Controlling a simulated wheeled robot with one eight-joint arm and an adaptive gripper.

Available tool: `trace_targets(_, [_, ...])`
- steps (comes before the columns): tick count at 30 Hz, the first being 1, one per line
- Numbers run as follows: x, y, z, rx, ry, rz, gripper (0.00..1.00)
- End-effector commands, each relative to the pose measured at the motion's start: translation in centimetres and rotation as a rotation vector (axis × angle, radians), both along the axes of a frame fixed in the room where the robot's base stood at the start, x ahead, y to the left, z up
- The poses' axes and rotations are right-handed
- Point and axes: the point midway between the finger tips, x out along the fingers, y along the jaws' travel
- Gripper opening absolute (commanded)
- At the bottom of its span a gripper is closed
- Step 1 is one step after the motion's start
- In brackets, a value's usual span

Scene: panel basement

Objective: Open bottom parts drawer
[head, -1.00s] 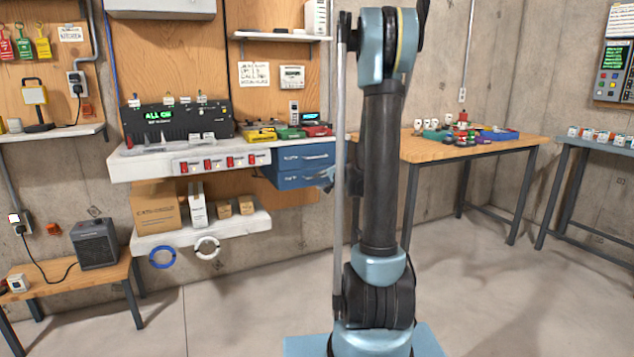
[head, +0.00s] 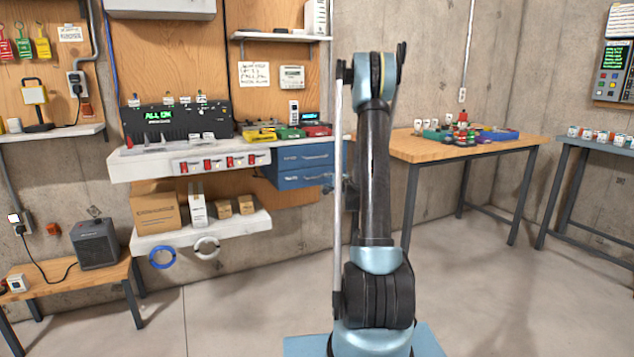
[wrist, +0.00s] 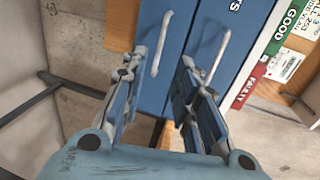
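The blue parts drawer unit (head: 303,163) hangs under the right end of the workbench, with two drawers that both look shut. In the wrist view the unit appears turned on its side. The bottom drawer (wrist: 177,40) is the left blue strip, with a pale bar handle (wrist: 163,38). The top drawer (wrist: 207,22) is the right strip, with its own bar handle (wrist: 217,52). My gripper (wrist: 161,62) is open, its fingers either side of the bottom handle's line. I cannot tell whether it touches the handle. In the head view my arm mostly hides the gripper.
Above the drawers, the bench top (head: 140,166) holds yellow, green and red trays (head: 288,132). A lower shelf (head: 210,232) carries cardboard boxes. A wooden table (head: 470,149) stands to the right. The floor in front of the drawers is clear.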

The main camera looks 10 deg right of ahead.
Motion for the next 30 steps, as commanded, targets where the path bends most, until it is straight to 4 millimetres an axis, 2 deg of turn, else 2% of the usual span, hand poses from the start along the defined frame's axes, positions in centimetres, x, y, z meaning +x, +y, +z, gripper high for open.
trace_targets(12, [7.0,2.4,-1.6,-0.002,0.000,0.001,0.28])
trace_targets(18, [9.8,3.2,-2.2,0.000,0.000,0.001,0.28])
trace_targets(24, [11.4,3.8,-2.5,-0.002,0.000,0.001,0.28])
trace_targets(30, [11.8,3.9,-2.6,-0.002,0.000,0.000,0.28])
